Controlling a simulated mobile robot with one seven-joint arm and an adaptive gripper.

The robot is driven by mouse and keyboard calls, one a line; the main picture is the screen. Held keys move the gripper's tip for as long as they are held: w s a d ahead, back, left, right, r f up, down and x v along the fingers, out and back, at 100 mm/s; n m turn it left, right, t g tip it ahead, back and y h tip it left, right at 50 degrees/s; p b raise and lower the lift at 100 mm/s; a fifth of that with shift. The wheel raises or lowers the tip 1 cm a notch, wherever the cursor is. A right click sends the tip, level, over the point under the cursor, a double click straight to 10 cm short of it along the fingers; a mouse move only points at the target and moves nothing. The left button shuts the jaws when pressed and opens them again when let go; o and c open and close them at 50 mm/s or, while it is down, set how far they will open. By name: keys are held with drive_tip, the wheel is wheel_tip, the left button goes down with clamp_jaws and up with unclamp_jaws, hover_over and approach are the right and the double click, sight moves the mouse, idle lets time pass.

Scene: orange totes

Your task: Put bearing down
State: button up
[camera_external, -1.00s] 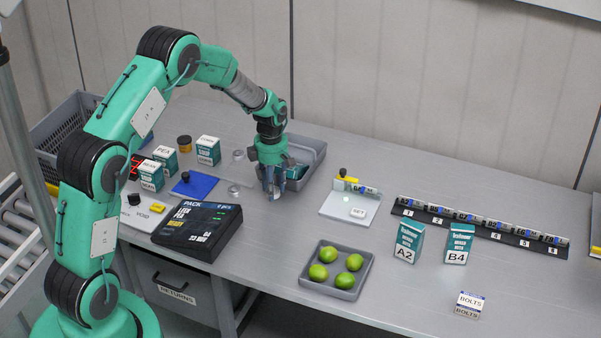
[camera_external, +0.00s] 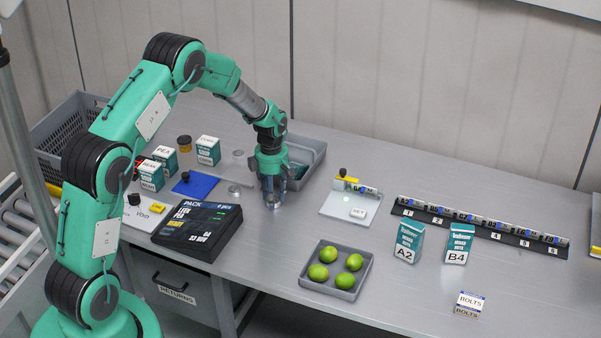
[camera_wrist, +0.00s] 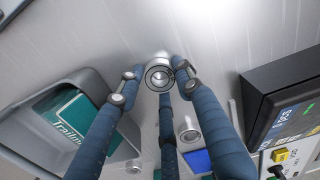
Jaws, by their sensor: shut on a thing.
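The bearing (camera_wrist: 159,77) shows in the wrist view as a metal ring with a dark inner band, between the tips of my blue-grey fingers. My gripper (camera_external: 273,203) is shut on it and points straight down, its fingertips at or just above the bare grey table. In the wrist view my gripper (camera_wrist: 158,80) shows three fingers around the ring. In the external view the fingers mostly hide the bearing, and I cannot tell whether it touches the table.
A grey tote (camera_external: 317,155) stands close behind my gripper. The black PACK display (camera_external: 197,232) is at the left front. A tray of limes (camera_external: 337,292) and a white scale plate (camera_external: 345,211) are to the right. The table (camera_external: 265,245) in front is clear.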

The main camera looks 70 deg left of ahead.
drive_tip(key=shift+f, duration=0.15)
drive_tip(key=o, duration=1.2)
wheel_tip(320, 180, up, 12)
drive_tip(key=p, duration=0.1)
idle(0.6)
